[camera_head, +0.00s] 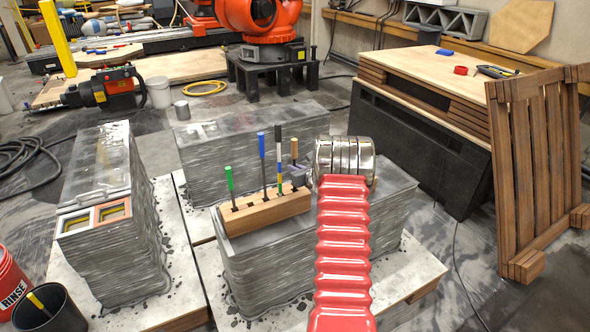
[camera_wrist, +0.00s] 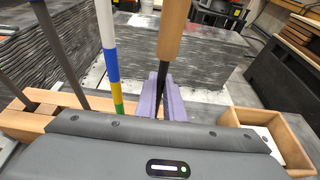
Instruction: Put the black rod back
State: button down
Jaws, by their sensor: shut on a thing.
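A rod with a tan wooden handle (camera_wrist: 173,30) and a thin black shaft (camera_wrist: 161,76) stands in my gripper (camera_wrist: 163,98), whose lavender fingers are shut on the shaft. In the head view, its tan handle (camera_head: 294,147) rises above my gripper (camera_head: 297,172), at the right end of the wooden rack (camera_head: 268,210). The rod is nearly upright. Its lower end is hidden, so I cannot tell whether it sits in the rack. A green-handled rod (camera_head: 229,179), a blue-handled rod (camera_head: 262,146) and a striped rod (camera_head: 278,150) stand in the rack to its left.
The rack lies on a grey layered concrete block (camera_head: 262,270). An open wooden box (camera_wrist: 238,115) lies right of my gripper in the wrist view. More printed concrete stands behind (camera_head: 205,150) and left (camera_head: 105,245). A slatted wooden frame (camera_head: 530,170) leans at the far right.

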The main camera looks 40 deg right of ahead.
jog(key=c, duration=1.9)
grip_release()
jog(key=shift+o, duration=0.2)
jog(key=shift+s+r, duration=0.1)
jog(key=v, duration=1.1)
jog(key=shift+s+r, duration=0.15)
jog(key=shift+s, duration=0.2)
jog(key=shift+a, duration=0.1)
